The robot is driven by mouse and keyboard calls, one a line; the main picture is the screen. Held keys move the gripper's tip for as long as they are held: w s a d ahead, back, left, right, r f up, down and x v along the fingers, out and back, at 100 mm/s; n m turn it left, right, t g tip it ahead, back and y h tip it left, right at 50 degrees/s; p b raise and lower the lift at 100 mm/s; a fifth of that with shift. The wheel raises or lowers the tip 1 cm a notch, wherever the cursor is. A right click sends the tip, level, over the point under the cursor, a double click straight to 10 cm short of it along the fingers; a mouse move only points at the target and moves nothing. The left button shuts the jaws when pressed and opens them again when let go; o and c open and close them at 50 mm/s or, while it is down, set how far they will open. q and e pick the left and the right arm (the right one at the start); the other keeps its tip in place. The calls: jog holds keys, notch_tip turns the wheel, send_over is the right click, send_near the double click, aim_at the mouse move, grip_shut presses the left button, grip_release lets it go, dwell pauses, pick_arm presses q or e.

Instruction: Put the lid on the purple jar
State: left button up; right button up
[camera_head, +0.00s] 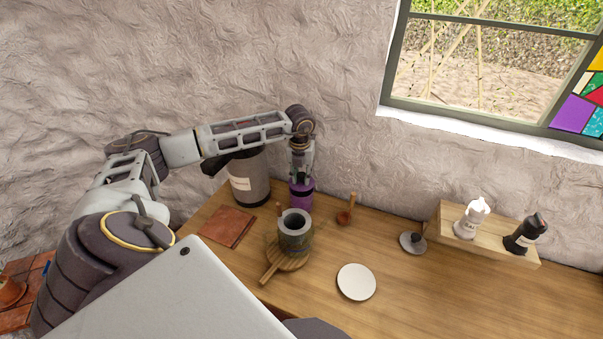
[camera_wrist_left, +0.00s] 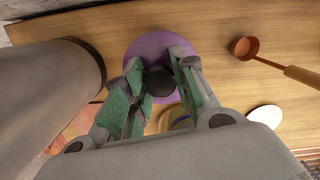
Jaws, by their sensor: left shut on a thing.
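The purple jar (camera_head: 301,199) stands upright on the counter near the wall. My left gripper (camera_head: 301,177) points down right above it. In the wrist view, the left gripper's fingers (camera_wrist_left: 160,85) are shut on a dark round knob (camera_wrist_left: 160,82). A purple disc (camera_wrist_left: 147,45) shows around and beneath this knob, which fits a purple lid held by its knob. In the head view a dark band shows near the jar's top. I cannot tell whether the lid rests on the rim or hangs just above it. My right gripper is out of view.
A large grey canister (camera_head: 248,182) stands close left of the jar. A grey mortar (camera_head: 294,238) on a round wooden board is in front. A copper scoop (camera_head: 344,216), a white plate (camera_head: 356,282) and a dark knobbed disc (camera_head: 412,243) lie to the right.

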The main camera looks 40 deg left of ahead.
pick_arm(q)
jog(key=shift+f+b, duration=0.65)
jog(key=shift+f, duration=0.3)
dwell(1.3)
jog(key=shift+f+b, duration=0.5)
jog(key=shift+b, duration=0.3)
dwell(0.8)
dwell(0.3)
jog(key=o, duration=1.1)
jog(key=o, duration=0.5)
